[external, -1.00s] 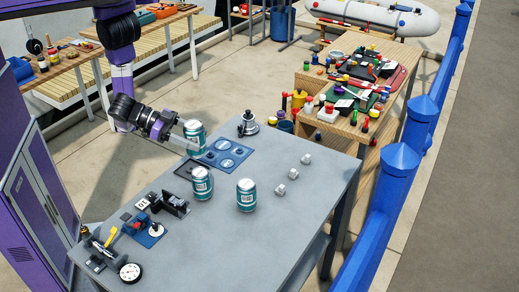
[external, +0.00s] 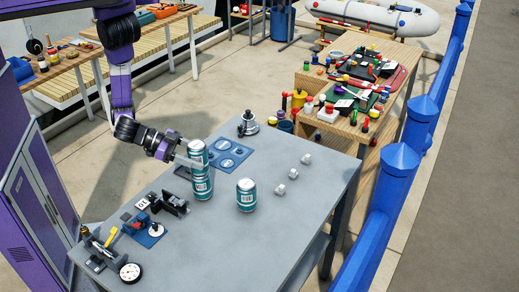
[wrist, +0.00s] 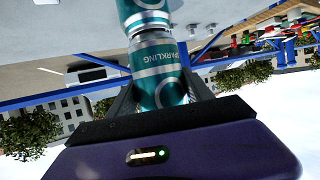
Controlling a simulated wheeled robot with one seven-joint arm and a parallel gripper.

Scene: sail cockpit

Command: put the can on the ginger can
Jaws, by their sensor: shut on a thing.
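My gripper (external: 180,158) is shut on a teal and silver can (external: 197,153), held upright. A second teal and silver can (external: 202,186) stands on the grey table directly below it in the external view. The held can hides the lower can's top. In the wrist view the held can (wrist: 160,80) reads "SPARKLING" and its end meets the other can (wrist: 143,14), a little offset; I cannot tell whether they touch. A third similar can (external: 246,195) stands to the right, apart. The labels are too small to tell which one is ginger.
A blue plate with round recesses (external: 232,153) lies behind the cans, with a metal fitting (external: 247,125) beyond. Black hardware (external: 170,204) sits left of the lower can. Several small white fittings (external: 293,173) lie at the right. The table's front right is clear.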

